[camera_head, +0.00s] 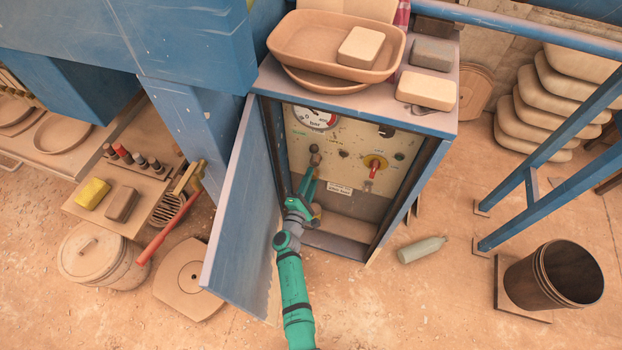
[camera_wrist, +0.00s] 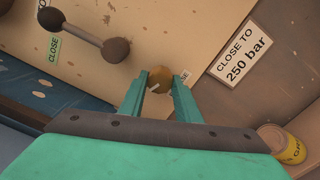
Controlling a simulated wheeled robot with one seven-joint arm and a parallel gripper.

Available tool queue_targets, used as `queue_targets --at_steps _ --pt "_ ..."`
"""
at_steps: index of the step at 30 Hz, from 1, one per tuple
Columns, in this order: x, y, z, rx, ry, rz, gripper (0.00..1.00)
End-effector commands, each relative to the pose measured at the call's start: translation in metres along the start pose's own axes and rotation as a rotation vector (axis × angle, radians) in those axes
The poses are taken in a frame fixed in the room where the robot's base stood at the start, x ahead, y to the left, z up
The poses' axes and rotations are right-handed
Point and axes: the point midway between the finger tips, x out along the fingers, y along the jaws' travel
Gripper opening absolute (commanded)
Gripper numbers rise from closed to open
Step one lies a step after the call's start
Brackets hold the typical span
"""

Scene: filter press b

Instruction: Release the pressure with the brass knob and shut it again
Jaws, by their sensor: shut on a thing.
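The brass knob (camera_wrist: 160,78) shows in the wrist view as a small round knob on the cream panel, between the tips of my green fingers. My gripper (camera_wrist: 160,86) is shut on it. In the head view my gripper (camera_head: 311,178) reaches into the open cabinet, low on the left of the panel (camera_head: 345,155), and hides the knob. The pressure gauge (camera_head: 316,117) is at the panel's top left, partly cut off by the cabinet top; I cannot read its needle surely. A label (camera_wrist: 240,54) reads "CLOSE TO 250 bar".
A dark lever with round ends (camera_wrist: 84,34) is close above my fingers. A yellow can (camera_wrist: 284,143) stands low at the right in the wrist view. The blue cabinet door (camera_head: 232,215) stands open left of my arm. A bottle (camera_head: 421,249) lies on the floor.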

Motion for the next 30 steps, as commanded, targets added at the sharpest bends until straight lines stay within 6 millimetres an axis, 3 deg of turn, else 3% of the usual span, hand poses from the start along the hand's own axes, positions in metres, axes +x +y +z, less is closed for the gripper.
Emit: queue_targets --at_steps 13,30 --pt "0.0024 -0.0016 0.0029 -0.263 -0.001 -0.003 0.08" --pt "0.0005 -0.0009 0.0007 -0.317 0.0 -0.002 0.08"
